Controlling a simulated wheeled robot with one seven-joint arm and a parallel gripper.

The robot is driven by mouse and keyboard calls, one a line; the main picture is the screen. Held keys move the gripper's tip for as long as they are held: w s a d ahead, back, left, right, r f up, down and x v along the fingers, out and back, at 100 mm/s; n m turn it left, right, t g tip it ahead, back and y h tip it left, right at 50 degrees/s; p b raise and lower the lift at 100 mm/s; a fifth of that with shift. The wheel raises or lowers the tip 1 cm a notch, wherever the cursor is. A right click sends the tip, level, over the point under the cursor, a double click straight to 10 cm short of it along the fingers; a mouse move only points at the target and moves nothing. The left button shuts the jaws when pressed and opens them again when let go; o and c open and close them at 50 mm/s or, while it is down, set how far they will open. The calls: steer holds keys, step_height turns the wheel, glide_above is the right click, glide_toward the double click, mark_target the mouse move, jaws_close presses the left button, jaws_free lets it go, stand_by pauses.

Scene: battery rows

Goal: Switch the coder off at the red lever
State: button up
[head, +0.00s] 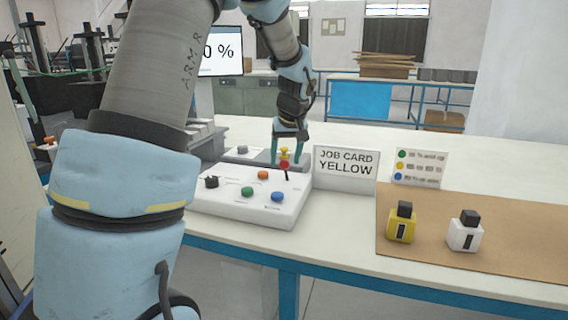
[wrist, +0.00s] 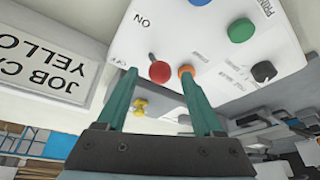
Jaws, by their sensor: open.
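The red lever (head: 285,166) stands at the back right of a white control box (head: 235,207). No contact is visible.
The box also carries a black knob (head: 211,182), and green (head: 247,191), orange (head: 263,175) and blue (head: 278,197) buttons. A JOB CARD YELLOW sign (head: 346,167) stands close on the right. Yellow (head: 401,225) and white (head: 465,234) blocks stand on a brown mat (head: 520,247).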

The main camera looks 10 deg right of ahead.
mark_target(286, 170)
steer(key=shift+x, duration=1.45)
jaws_close()
stand_by(0.4)
